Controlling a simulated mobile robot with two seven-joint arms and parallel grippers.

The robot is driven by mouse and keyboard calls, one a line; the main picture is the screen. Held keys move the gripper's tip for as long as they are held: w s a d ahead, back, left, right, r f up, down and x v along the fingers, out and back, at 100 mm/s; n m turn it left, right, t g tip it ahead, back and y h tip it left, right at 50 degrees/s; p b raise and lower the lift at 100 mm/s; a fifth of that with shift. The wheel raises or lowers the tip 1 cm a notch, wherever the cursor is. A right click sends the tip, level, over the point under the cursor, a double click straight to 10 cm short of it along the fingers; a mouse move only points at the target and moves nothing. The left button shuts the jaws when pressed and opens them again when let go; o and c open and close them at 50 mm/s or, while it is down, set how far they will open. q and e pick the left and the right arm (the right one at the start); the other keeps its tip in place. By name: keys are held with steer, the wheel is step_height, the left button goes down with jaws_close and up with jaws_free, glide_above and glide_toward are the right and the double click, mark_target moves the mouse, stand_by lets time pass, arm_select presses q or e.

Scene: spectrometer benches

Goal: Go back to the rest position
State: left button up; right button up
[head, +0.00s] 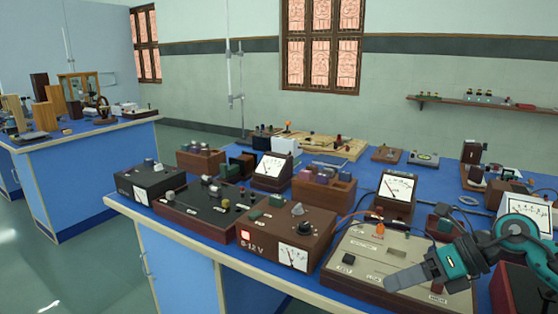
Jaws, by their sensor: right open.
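My right gripper (408,278) reaches in from the right over the front right of the near bench (225,253). It is teal and dark grey, and its tip is above the front of a beige instrument panel (375,258). I see nothing held in it. The tip hides part of the panel's face, and I cannot tell whether it touches the panel. My left gripper is not in the view.
A brown 0-12 V power supply (287,233), a black box with a dial (150,182) and meters (395,190) crowd the bench. A second blue bench (85,165) stands at left. Open floor (95,255) lies between and in front of them.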

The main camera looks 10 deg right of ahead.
steer(key=a+f+m+t+y+p, duration=0.25)
steer(key=a+m+t, duration=0.75)
steer(key=m, duration=0.7)
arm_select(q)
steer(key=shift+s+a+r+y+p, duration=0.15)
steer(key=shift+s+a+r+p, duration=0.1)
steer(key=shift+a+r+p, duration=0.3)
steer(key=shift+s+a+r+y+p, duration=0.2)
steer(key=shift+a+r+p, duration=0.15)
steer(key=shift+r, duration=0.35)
arm_select(e)
steer(key=s+a+f+m+g+h, duration=0.2)
steer(key=s+f+m+g+h, duration=0.2)
steer(key=s+f+m+h, duration=0.5)
steer(key=s+f+m, duration=0.5)
steer(key=f+m, duration=0.3)
steer(key=m, duration=0.3)
steer(key=shift+a+m+h, duration=0.15)
steer(key=shift+m+h, duration=0.15)
steer(key=shift+h, duration=0.05)
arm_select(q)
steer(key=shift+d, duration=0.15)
arm_select(e)
steer(key=shift+w, duration=0.1)
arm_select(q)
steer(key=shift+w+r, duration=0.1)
arm_select(e)
steer(key=shift+o, duration=0.2)
